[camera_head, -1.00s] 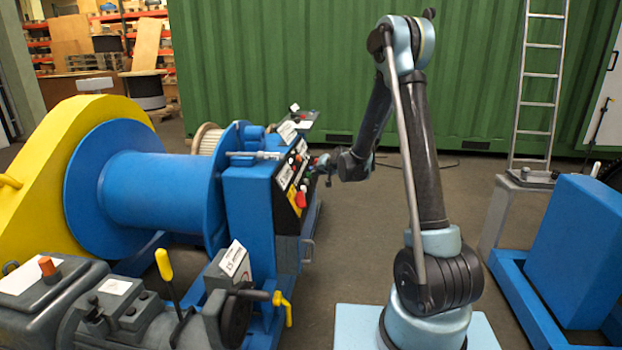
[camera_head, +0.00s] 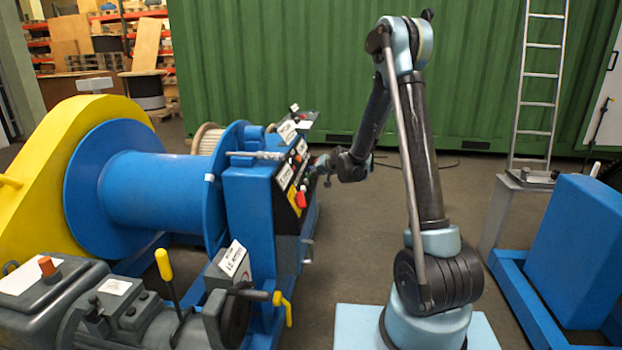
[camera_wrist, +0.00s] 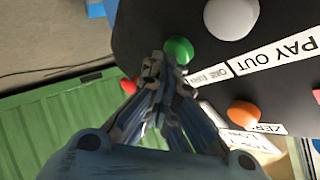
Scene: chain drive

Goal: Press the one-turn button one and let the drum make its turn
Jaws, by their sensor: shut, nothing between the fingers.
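The blue drum (camera_head: 150,192) stands at the left in the head view, between a yellow guard and the blue control housing. A small white mark (camera_head: 209,177) shows on its right flange. The control panel (camera_wrist: 140,25) is dark and carries several coloured buttons. A green button (camera_wrist: 180,49) sits beside a blurred label (camera_wrist: 209,76) that seems to read "one turn". My gripper (camera_wrist: 162,64) is shut and empty, its tips right beside the green button. I cannot tell whether they touch it. In the head view my gripper (camera_head: 326,166) is at the panel's right side.
A white knob (camera_wrist: 231,17), a "PAY OUT" label (camera_wrist: 278,55), an orange button (camera_wrist: 243,114) and a red button (camera_wrist: 128,86) are close to my gripper. A yellow-handled lever (camera_head: 165,268) stands in front of the drum. The floor between the panel and my arm's base is clear.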

